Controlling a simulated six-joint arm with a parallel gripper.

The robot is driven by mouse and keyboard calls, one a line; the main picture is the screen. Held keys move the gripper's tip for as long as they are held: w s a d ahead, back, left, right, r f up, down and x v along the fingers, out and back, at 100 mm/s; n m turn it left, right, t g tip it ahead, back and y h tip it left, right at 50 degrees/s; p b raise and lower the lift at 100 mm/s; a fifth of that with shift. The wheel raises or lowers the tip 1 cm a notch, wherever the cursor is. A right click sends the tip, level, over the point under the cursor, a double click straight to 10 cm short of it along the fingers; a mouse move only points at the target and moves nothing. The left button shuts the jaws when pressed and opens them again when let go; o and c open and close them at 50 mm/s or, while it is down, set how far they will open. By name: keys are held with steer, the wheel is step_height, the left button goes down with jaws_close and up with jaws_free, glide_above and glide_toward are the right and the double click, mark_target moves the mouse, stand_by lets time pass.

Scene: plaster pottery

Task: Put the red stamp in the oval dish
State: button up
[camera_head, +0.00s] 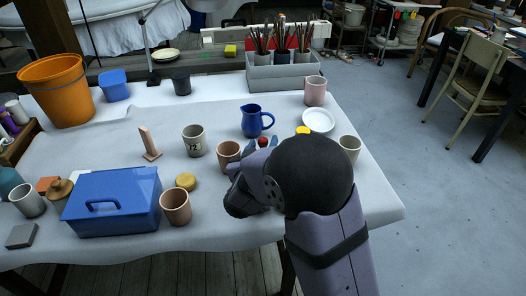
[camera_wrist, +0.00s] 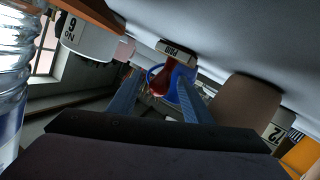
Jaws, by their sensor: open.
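In the wrist view my gripper (camera_wrist: 158,95) is open, and the red stamp (camera_wrist: 158,83) shows between or just beyond the fingertips; contact cannot be told. A white shallow dish (camera_head: 318,121) lies right of the jug. I cannot tell which is the oval dish.
The blue jug (camera_head: 252,122) stands close behind the stamp, and a brown cup (camera_head: 228,155) close to its left. A yellow object (camera_head: 303,131) is beside the white dish. A beige cup (camera_head: 349,148) stands right. A blue box (camera_head: 113,203) is front left. Cloth between cups is partly clear.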

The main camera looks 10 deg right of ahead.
mark_target(263, 138)
steer(key=shift+w+d+f, duration=0.1)
steer(key=shift+w+d, duration=0.1)
steer(key=shift+w, duration=0.35)
jaws_close()
step_height(263, 138, up, 10)
steer(key=p, duration=0.2)
steer(key=shift+p, duration=0.3)
